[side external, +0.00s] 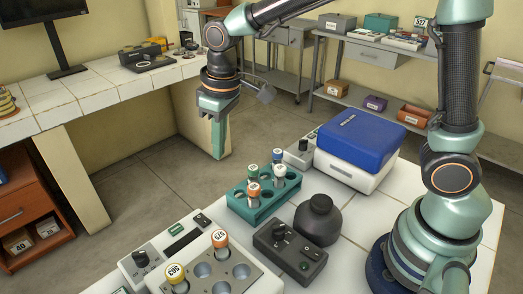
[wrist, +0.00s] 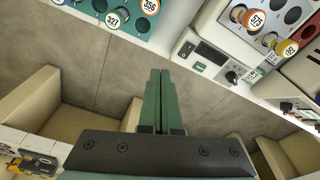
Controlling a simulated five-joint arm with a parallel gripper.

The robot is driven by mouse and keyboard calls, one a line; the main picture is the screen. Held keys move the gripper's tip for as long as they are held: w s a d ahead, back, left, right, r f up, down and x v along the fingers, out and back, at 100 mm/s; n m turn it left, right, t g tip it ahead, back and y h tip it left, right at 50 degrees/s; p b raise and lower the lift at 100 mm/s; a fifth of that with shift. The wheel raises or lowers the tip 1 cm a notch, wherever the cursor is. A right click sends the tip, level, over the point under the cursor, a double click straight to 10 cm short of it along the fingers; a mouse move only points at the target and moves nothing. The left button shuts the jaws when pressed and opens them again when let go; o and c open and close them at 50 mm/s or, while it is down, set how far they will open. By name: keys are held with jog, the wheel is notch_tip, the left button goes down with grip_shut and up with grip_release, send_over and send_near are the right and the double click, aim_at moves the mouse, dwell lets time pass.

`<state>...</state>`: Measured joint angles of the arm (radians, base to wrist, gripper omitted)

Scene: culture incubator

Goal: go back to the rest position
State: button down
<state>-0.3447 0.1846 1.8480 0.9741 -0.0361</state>
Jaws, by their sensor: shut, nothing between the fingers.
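My gripper (side external: 218,138) hangs pointing down in the side external view, over the gap beyond the tiled work table's far edge. Its two green fingers are pressed together with nothing between them. In the wrist view the closed fingers (wrist: 160,85) point toward the table edge, with bare grey floor behind them. The gripper is apart from the tubes and racks.
A teal rack (side external: 262,210) with several capped tubes stands near the far edge. A white block (side external: 240,284) holds capped tubes in front. A blue-lidded box (side external: 362,138), a dark round bottle (side external: 318,220) and a black control box (side external: 290,250) stand nearby.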

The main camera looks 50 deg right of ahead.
jog(key=s+d+r+m+t, duration=0.2)
jog(key=s+d+r, duration=0.1)
jog(key=s+d, duration=0.2)
jog(key=s+d+r+m+t, duration=0.2)
jog(key=s+d, duration=0.4)
jog(key=d, duration=0.3)
jog(key=shift+r+h, duration=0.3)
jog(key=shift+r, duration=0.3)
